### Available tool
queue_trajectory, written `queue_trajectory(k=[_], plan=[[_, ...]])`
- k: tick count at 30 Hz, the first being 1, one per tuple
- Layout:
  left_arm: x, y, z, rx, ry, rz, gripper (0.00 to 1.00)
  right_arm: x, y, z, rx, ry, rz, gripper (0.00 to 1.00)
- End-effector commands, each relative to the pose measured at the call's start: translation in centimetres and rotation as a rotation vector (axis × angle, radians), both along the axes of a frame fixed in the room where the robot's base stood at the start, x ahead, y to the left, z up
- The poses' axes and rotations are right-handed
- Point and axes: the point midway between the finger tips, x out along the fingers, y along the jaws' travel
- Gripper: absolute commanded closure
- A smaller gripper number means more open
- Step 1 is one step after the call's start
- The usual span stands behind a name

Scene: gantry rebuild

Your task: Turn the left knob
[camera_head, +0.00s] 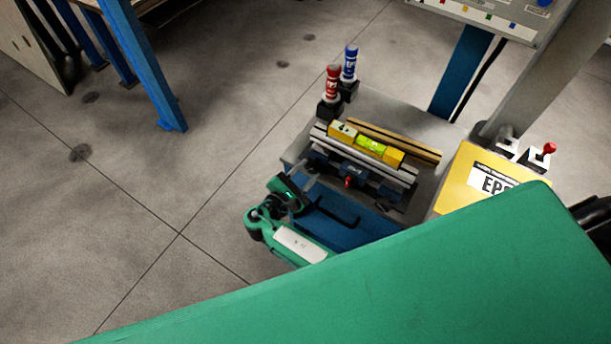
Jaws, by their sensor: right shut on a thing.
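My right gripper (306,191) is at the end of a green arm link, at the left front corner of a workbench. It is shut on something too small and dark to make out. A black bent rod (345,218) shows just right of its fingers, over a blue surface; I cannot tell whether they touch. A small red knob (348,182) sits on the front of a vise (372,172), right of the gripper. Another red knob (549,148) tops a fitting at the bench's right end. I cannot tell which knob is the left one. My left gripper is out of view.
A yellow level (393,156) lies across the vise. A red bottle (332,82) and a blue bottle (349,65) stand behind it. A yellow box (455,178) is at right, a button panel (480,10) above. My large green part covers the foreground.

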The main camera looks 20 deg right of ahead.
Motion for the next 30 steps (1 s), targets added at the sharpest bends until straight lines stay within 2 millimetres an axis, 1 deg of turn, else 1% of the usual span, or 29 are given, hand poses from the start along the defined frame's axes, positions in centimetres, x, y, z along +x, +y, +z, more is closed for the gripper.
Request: queue_trajectory(k=[1, 11, 12, 15, 23, 26, 30], plan=[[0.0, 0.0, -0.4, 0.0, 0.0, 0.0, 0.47, 0.0, -0.1, -0.2, 0.015, -0.018, -0.001, 0.85], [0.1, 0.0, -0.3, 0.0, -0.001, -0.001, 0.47, 0.0, -0.1, 0.0, 0.028, -0.035, -0.001, 0.85], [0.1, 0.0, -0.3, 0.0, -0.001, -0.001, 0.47, 0.0, -0.1, 0.0, 0.028, -0.035, -0.001, 0.59], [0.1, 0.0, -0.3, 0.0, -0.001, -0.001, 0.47, 0.0, -0.1, 0.0, 0.027, -0.034, -0.001, 0.41], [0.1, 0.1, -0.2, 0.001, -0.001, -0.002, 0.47, -0.1, -0.1, 0.0, 0.024, -0.028, -0.001, 0.41], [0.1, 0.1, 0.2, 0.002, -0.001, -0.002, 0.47, -0.1, -0.1, 0.1, 0.004, -0.003, -0.001, 0.41], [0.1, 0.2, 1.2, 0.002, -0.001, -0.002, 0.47, 0.0, -0.1, 0.2, -0.066, 0.086, -0.001, 0.41]])
